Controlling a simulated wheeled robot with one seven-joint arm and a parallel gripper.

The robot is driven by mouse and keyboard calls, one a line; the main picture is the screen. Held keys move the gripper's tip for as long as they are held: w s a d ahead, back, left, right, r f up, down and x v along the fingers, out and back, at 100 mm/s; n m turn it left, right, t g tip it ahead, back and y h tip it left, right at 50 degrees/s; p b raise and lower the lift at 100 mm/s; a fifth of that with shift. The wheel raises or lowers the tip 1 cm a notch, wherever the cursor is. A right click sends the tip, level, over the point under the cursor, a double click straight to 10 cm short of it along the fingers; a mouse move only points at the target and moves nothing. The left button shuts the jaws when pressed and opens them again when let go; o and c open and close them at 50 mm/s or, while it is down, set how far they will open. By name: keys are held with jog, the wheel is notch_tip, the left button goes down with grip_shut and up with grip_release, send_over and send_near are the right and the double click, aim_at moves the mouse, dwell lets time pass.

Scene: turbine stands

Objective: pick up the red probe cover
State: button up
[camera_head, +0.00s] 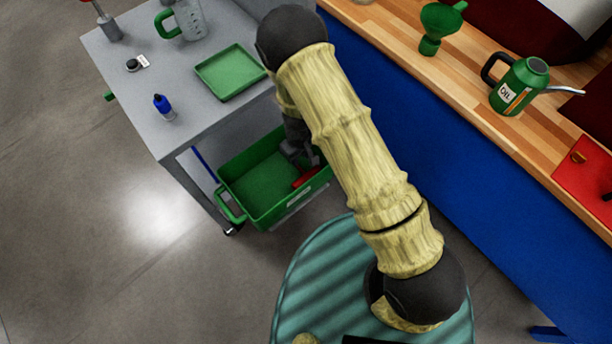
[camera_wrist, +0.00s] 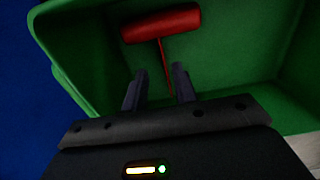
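A red piece (camera_head: 305,177), which I take to be the red probe cover, lies in the green bin (camera_head: 232,208) on the lower level of the grey cart. In the wrist view the red piece (camera_wrist: 160,25) is a thick rounded bar with a thin red stem pointing down toward my fingers. In the head view my gripper (camera_head: 296,146) is inside or above the bin, partly hidden by my arm. I cannot tell whether it touches anything.
The grey cart top (camera_head: 185,95) holds a green tray (camera_head: 229,72), a blue bottle (camera_head: 163,107) and a jug (camera_head: 185,20). A wooden bench (camera_head: 455,75) with a green oil can (camera_head: 522,85) and funnel (camera_head: 436,28) stands right. The floor at left is clear.

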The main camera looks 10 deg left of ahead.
jog(key=shift+f, duration=0.1)
jog(key=f, duration=0.5)
jog(key=shift+a, duration=0.3)
jog(key=shift+c, duration=0.2)
grip_shut()
